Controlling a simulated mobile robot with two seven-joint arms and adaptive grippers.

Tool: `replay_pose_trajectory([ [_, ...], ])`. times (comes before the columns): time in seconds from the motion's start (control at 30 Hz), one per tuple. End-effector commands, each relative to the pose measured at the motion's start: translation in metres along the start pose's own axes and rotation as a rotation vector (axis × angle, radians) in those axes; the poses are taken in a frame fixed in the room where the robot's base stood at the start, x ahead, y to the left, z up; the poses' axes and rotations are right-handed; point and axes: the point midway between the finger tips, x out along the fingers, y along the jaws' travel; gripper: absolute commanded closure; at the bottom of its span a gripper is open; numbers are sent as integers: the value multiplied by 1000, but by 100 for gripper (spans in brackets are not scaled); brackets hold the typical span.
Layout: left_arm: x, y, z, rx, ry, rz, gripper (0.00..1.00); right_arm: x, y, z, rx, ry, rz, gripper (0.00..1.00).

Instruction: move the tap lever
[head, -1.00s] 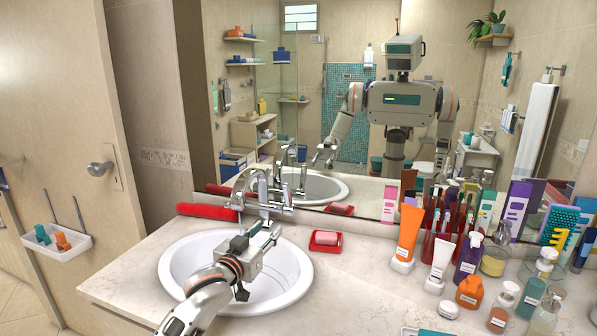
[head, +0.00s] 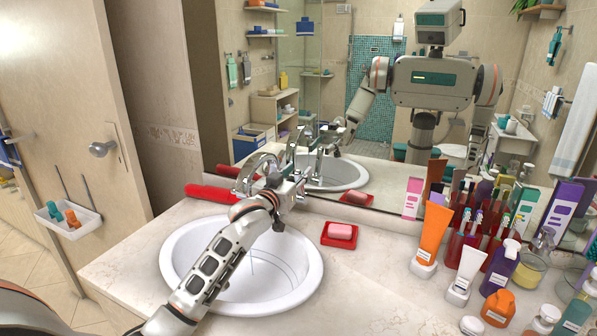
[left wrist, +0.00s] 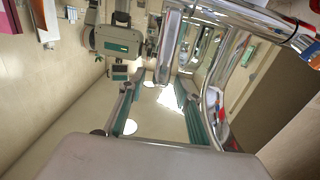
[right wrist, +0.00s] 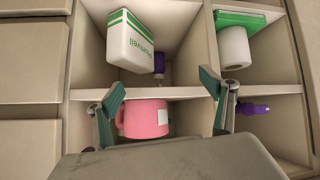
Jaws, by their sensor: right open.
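The chrome tap (head: 258,170) stands behind the white basin (head: 178,262), with its spout arching to the left. A slim upright chrome piece (head: 291,152), seemingly the lever, rises at its right. My left gripper (head: 296,184) is close at the right side of the tap, and its fingers are hard to make out in the head view. In the left wrist view its green-padded fingers (left wrist: 160,80) are apart, with chrome tap parts (left wrist: 170,40) by the tips; contact cannot be told. My right gripper (right wrist: 168,90) is open, in front of an open cabinet.
A red soap dish (head: 340,240) with pink soap lies right of the basin. Tubes and bottles, including an orange tube (head: 433,232), crowd the counter's right. A red roll (head: 205,193) lies left of the tap. The mirror rises behind. A pink mug (right wrist: 145,119) stands in the cabinet.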

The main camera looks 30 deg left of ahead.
Motion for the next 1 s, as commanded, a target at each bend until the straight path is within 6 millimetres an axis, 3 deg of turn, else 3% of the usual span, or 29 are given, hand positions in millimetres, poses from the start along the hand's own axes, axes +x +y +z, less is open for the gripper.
replay_pose_trajectory([
  [0.43,11,0,0,0,0,1,67,1,2,-4,-2,7,2,18],
  [0.57,11,0,0,0,0,1,100,1,2,-4,2,8,3,18],
  [1.0,24,-1,-5,-1,-102,-2,100,2,0,-6,10,9,5,18],
])
